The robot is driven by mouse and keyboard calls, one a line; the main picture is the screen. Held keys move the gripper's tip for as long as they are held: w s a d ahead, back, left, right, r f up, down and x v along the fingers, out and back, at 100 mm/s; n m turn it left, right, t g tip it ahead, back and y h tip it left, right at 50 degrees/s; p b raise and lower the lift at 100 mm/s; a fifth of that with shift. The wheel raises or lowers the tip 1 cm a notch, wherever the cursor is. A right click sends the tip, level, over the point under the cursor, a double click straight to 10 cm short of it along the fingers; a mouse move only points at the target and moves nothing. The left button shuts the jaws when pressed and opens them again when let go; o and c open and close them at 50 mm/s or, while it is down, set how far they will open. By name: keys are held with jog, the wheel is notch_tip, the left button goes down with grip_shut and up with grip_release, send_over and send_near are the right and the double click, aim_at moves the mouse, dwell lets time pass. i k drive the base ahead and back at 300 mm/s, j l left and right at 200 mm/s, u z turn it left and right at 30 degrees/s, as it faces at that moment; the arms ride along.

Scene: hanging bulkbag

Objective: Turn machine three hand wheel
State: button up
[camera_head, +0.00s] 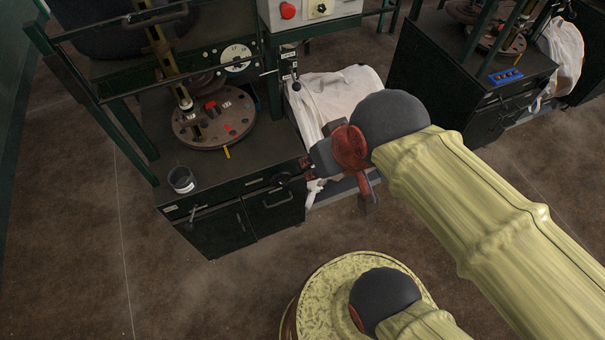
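A dark machine with a cabinet base (222,226) stands at left centre. A round brown plate (213,130) with holes lies on its top. A small dark round part, possibly the hand wheel (281,179), shows at the cabinet's front right edge. Which machine is number three cannot be read. My gripper (301,174) reaches left from the cream-covered arm, its fingers close beside that dark part. Whether they touch it, and how wide they are, cannot be told at this size.
A grey cup (182,180) stands on the cabinet's front left corner. A white bulk bag (338,97) lies right of the machine, behind my wrist. A second machine (470,75) with a blue tray (505,76) stands at right. The brown floor (90,270) in front is clear.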

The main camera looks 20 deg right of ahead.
aim_at(280, 179)
jog(key=k+j, duration=0.15)
jog(key=j, duration=0.25)
jog(key=k+j+z, duration=0.1)
jog(key=j, duration=0.3)
jog(key=k+j, duration=0.15)
jog(key=j, duration=0.2)
